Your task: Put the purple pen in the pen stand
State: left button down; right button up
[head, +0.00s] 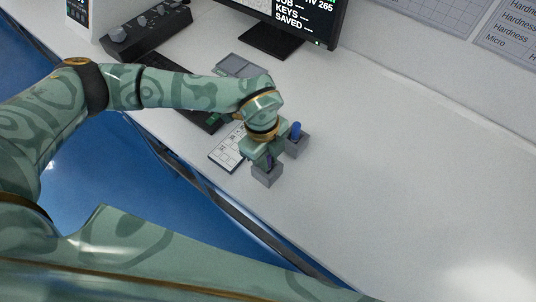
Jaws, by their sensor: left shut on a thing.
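My left gripper (268,160) is over the white bench, pointing down and shut on the purple pen. Only a small dark purple part of the pen (269,160) shows, and the gripper hides most of it. My right gripper is out of view.
A white card with a printed grid (228,150) lies left of the gripper. A dark keyboard (190,98) is behind my left forearm. A monitor (285,28) stands at the back. The bench on the right (410,190) is clear.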

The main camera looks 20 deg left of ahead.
pick_arm(q)
jog(key=c, duration=1.2)
grip_release()
jog(key=shift+f, duration=0.1)
jog(key=shift+c, duration=0.2)
notch_tip(320, 180, up, 16)
jog(key=a+p, duration=0.1)
jog(key=p, duration=0.2)
jog(key=shift+w+a, duration=0.4)
